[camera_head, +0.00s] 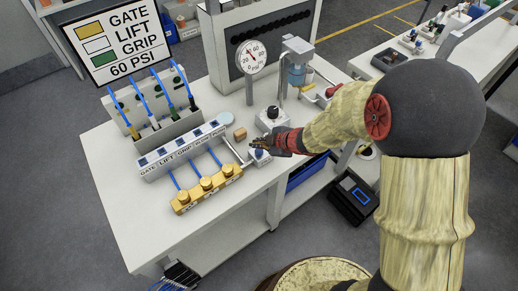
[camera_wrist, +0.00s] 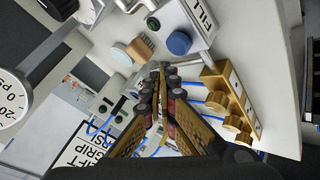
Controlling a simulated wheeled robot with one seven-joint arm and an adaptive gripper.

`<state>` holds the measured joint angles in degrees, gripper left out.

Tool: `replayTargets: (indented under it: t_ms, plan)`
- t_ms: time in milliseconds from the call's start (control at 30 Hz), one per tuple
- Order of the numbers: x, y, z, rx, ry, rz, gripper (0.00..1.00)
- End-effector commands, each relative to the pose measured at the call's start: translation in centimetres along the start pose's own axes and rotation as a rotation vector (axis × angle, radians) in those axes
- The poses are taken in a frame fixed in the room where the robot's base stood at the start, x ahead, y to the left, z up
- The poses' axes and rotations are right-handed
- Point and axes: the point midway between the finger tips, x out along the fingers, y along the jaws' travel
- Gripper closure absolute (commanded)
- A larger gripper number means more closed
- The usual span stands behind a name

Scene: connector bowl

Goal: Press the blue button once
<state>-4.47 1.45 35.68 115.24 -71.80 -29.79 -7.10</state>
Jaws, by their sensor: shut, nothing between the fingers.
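The blue button (camera_wrist: 179,43) is a round cap on a small light-grey box (camera_wrist: 198,22) with a printed label, beside a smaller dark green round part (camera_wrist: 154,24). In the head view the blue button (camera_head: 258,154) shows small, just below my gripper tips. My gripper (camera_head: 257,143) reaches in from the right over the table, black and gold with red parts. In the wrist view my gripper (camera_wrist: 160,68) has its fingertips together and empty, close to the button in the picture. Whether they touch the box cannot be told.
A labelled white manifold (camera_head: 180,151) and a gold block with several knobs (camera_head: 206,186) stand to the left. A pressure gauge (camera_head: 251,57) and a black-knobbed box (camera_head: 272,118) stand behind. The table's front left (camera_head: 135,220) is clear.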

Motion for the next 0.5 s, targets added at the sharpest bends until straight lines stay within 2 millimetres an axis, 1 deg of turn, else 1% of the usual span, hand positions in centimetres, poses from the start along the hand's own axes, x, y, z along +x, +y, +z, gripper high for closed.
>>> replayTargets:
  t_ms: [33,300,500]
  plan:
    - [-0.6,0.5,-0.5,0.0,0.0,0.0,1.0]
    - [-2.3,1.6,-1.6,0.0,0.0,0.0,1.0]
    - [-2.7,2.0,-2.0,0.0,0.0,0.0,1.0]
